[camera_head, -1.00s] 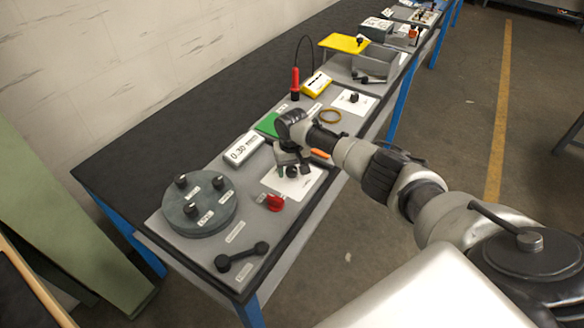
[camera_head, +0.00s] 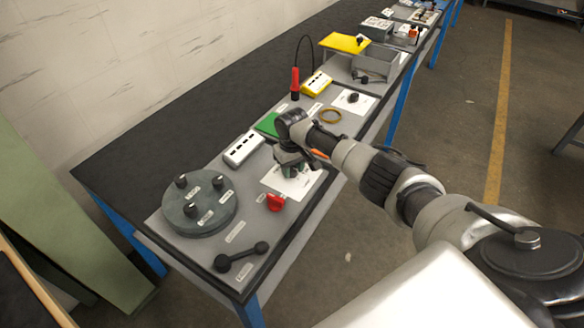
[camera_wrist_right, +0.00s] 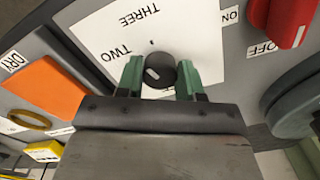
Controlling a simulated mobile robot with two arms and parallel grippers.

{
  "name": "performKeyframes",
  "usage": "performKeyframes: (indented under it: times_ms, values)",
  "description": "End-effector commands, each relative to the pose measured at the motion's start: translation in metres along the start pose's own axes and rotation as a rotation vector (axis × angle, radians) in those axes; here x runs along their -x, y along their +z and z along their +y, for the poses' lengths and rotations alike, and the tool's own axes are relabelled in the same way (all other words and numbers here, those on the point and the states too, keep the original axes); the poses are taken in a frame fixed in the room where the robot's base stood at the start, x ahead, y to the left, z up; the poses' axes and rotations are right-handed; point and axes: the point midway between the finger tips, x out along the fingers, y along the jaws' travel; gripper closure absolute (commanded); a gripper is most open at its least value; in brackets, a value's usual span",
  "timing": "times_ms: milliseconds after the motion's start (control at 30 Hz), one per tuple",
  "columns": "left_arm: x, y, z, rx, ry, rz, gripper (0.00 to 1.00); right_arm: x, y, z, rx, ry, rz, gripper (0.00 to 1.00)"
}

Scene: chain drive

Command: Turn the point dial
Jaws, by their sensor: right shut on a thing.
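The point dial is a black knob (camera_wrist_right: 160,68) with a short white pointer line. It sits on a white card (camera_wrist_right: 205,45) printed TWO and THREE; the rest of its lettering is hidden. The pointer line lies on the knob's left side in the wrist view, toward the word TWO. My right gripper (camera_wrist_right: 160,76) is shut on the knob, with one green fingertip on each side. In the head view my right gripper (camera_head: 292,172) is over the white card (camera_head: 304,187) and mostly covers the knob. My left gripper is not in view.
A red switch (camera_head: 275,202) marked ON and OFF is close to the card. A round grey base with black knobs (camera_head: 200,215) and a black two-knobbed bar (camera_head: 241,257) are to the left. A white display box (camera_head: 244,149) and a yellow device (camera_head: 317,83) stand behind.

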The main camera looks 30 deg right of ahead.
Motion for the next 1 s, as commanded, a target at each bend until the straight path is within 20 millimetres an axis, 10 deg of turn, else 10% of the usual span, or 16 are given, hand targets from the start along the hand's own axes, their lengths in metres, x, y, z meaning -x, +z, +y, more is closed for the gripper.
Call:
performKeyframes:
  times_ms: [1000]
  values:
    - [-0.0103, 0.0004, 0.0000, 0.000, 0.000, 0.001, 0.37, -0.0001, -0.0013, 0.0019, 0.967, 0.001, 0.001, 0.87]
